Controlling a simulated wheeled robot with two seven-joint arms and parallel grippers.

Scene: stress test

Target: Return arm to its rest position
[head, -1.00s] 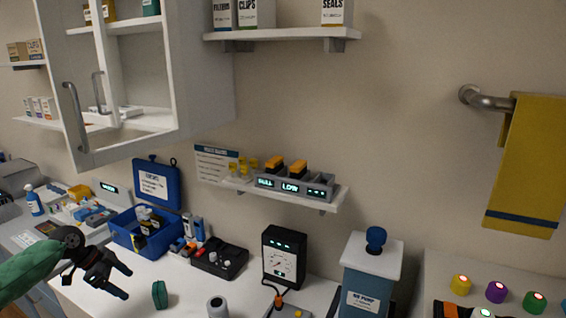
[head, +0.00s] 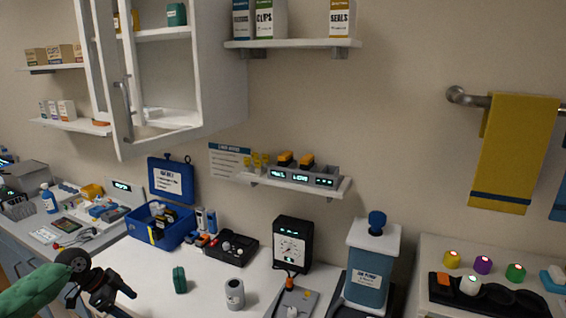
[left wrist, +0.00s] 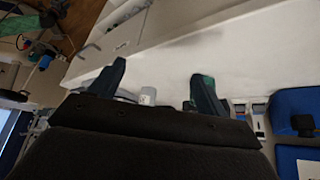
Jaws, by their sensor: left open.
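My left arm (head: 32,292) has a green sleeve and comes in from the lower left of the head view. My left gripper (head: 126,302) is black, open and empty, in front of the white counter. In the left wrist view, the left gripper (left wrist: 152,85) shows its two fingers spread apart with the counter beyond. A small green object (head: 180,280) stands on the counter to the right of the gripper, apart from it. My right gripper is not in view.
A blue open-lidded box (head: 168,236), a black tray (head: 231,248), a grey cylinder (head: 235,294), a black gauge box (head: 291,245) and a blue canister (head: 369,275) stand on the counter (head: 205,297). A white wall cabinet (head: 215,75) hangs above. The counter front around the green object is clear.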

